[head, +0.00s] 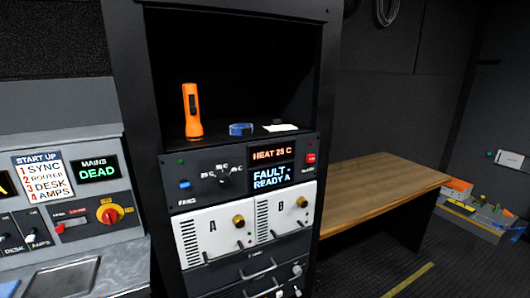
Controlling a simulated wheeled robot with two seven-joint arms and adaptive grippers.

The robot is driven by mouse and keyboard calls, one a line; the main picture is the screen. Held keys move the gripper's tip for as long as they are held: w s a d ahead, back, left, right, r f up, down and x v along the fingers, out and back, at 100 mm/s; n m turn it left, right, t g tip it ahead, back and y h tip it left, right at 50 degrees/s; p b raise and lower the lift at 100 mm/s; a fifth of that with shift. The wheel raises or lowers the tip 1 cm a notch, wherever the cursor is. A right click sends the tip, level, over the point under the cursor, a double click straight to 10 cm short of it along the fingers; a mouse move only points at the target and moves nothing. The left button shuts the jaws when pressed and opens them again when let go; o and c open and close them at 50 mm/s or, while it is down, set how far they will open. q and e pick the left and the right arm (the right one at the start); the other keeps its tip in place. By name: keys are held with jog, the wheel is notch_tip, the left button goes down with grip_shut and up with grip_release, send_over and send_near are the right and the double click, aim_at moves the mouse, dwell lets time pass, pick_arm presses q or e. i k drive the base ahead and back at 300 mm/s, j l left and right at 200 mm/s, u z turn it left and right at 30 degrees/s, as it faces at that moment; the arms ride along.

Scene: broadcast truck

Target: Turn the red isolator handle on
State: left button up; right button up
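The red isolator handle (110,215) sits on a round yellow plate on the sloping grey panel (85,146) at the left. The handle looks small here, and I cannot read its exact setting. Above it, a small display (97,173) reads "MAINS DEAD" in green letters. Neither of my grippers shows in the head view.
A start-up list (43,175) is left of the display. A black equipment rack (135,110) stands right of the panel. An orange torch (192,112) and a blue roll (241,129) are on its shelf. A wooden table (385,180) stands at the right.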

aim_at(109, 216)
jog(key=k+l+u, duration=0.1)
jog(key=u, duration=1.25)
